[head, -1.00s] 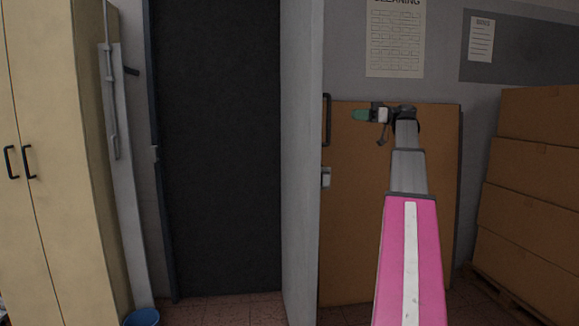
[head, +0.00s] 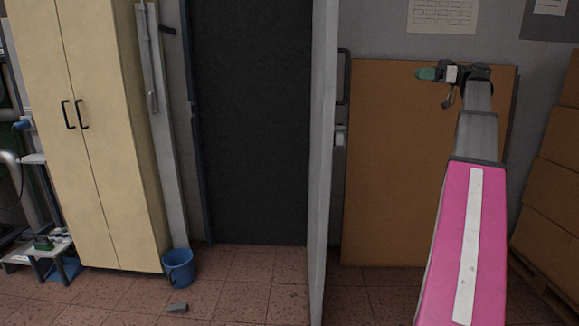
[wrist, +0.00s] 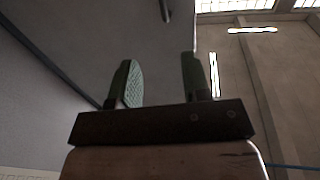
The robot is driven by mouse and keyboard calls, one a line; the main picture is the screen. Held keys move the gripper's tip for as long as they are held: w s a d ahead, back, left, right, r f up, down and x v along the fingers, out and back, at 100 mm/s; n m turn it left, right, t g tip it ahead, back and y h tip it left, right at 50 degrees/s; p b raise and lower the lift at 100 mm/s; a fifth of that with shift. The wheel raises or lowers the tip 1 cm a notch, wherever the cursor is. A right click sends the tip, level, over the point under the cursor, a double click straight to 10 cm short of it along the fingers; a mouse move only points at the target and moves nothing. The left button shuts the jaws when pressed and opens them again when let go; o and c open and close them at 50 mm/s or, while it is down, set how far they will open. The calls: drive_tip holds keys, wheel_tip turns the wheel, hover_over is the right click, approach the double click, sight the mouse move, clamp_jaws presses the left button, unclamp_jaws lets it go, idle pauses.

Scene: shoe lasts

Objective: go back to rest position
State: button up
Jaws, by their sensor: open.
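My gripper (head: 426,74) is at the end of my raised arm, at the upper right of the head view. Its green fingers point left, in front of the brown board. In the wrist view the two green fingers (wrist: 160,84) stand well apart with nothing between them. The gripper is open and empty. My pink arm reaches up from the lower right of the head view.
An open grey door (head: 322,170) stands edge-on left of my arm, beside a dark doorway (head: 250,130). A brown board (head: 395,170) leans behind my arm. Stacked boxes (head: 555,160) stand right. A cream cabinet (head: 90,140) and blue bucket (head: 178,268) stand left.

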drive_tip(key=w+a+f+m+h, duration=0.15)
drive_tip(key=a+f+m, duration=0.3)
drive_tip(key=f, duration=0.85)
drive_tip(key=a+f+m+h, duration=0.3)
drive_tip(key=a+f, duration=0.3)
drive_tip(key=f, duration=0.7)
drive_tip(key=w+a+f+m+h, duration=0.1)
drive_tip(key=a+f+m+h, duration=0.35)
drive_tip(key=f, duration=0.85)
drive_tip(key=s+a+f+m+g+h, duration=0.1)
drive_tip(key=s+a+f+h, duration=0.2)
drive_tip(key=s+f, duration=0.4)
drive_tip(key=s+a+f+m+g+h, duration=0.1)
drive_tip(key=s+a+f, duration=0.3)
drive_tip(key=f, duration=1)
drive_tip(key=s+a+f+m+g+h, duration=0.1)
drive_tip(key=s+a+f+g+h, duration=0.1)
drive_tip(key=s+f, duration=0.8)
drive_tip(key=a+h, duration=0.1)
drive_tip(key=h, duration=0.1)
drive_tip(key=shift+s+a+f+h, duration=0.2)
drive_tip(key=shift+f+h, duration=0.1)
drive_tip(key=shift+f, duration=0.1)
